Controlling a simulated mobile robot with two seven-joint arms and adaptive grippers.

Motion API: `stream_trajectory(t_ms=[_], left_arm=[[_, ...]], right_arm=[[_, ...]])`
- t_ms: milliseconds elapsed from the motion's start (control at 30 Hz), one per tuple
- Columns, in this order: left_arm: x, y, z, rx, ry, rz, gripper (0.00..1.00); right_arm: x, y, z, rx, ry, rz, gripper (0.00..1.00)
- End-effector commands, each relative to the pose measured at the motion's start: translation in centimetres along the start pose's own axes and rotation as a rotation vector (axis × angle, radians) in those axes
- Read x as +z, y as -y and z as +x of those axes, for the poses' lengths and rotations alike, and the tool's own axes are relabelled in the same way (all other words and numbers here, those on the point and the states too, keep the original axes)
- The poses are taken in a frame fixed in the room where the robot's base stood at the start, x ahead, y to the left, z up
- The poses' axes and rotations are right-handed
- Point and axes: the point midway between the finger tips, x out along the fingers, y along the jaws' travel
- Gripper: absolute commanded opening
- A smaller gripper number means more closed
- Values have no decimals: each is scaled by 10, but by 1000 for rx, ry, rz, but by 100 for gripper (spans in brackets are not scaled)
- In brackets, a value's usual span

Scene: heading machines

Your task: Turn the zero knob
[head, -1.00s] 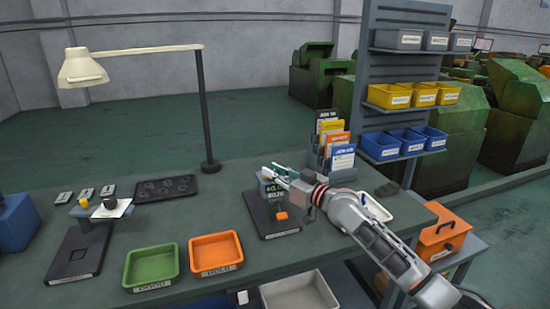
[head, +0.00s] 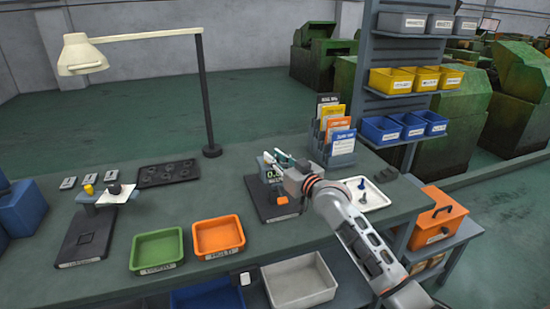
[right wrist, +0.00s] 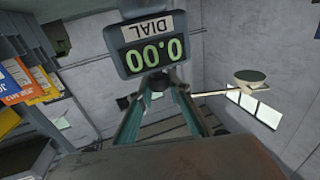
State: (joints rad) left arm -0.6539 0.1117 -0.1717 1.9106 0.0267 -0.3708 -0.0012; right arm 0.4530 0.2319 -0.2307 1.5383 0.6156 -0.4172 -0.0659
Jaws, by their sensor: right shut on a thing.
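The dial gauge (head: 270,173) stands on a dark base (head: 265,207) on the bench, largely hidden behind my right gripper (head: 279,158) in the head view. In the right wrist view its display (right wrist: 152,54), labelled DIAL, appears upside down and reads 0.00. A small dark knob (right wrist: 156,82) shows just below the display in that view. My right gripper's teal fingers (right wrist: 157,92) converge on this knob and are shut on it. My left gripper is not in view.
A white tray (head: 376,198) with small dark parts lies right of the gauge. A card rack (head: 340,158) stands behind it. Green (head: 157,268) and orange (head: 218,253) bins sit to the front left. A lamp (head: 209,110) stands at the back.

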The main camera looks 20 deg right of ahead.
Motion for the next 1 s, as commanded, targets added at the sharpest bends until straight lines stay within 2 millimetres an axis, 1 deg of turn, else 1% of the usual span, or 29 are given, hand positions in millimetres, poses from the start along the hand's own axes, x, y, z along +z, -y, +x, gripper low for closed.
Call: stream_trajectory(t_ms=[100, 133, 167, 200, 533, 667, 767, 1000], left_arm=[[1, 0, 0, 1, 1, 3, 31], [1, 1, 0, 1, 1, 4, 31], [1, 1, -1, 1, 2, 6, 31], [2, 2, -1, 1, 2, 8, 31], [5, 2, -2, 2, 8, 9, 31], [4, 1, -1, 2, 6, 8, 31], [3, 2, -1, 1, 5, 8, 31], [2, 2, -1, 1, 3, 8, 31]], right_arm=[[0, 0, 0, 0, 1, 0, 0], [0, 0, 0, 0, 1, 0, 23], [0, 0, 0, 0, 1, 0, 31], [0, 0, 0, 0, 1, 0, 35], [0, 0, -1, 0, 0, -1, 35], [0, 0, -9, 0, 0, 0, 35], [1, 0, -23, 0, 2, -3, 35], [1, 0, -72, -1, 1, -3, 35]])
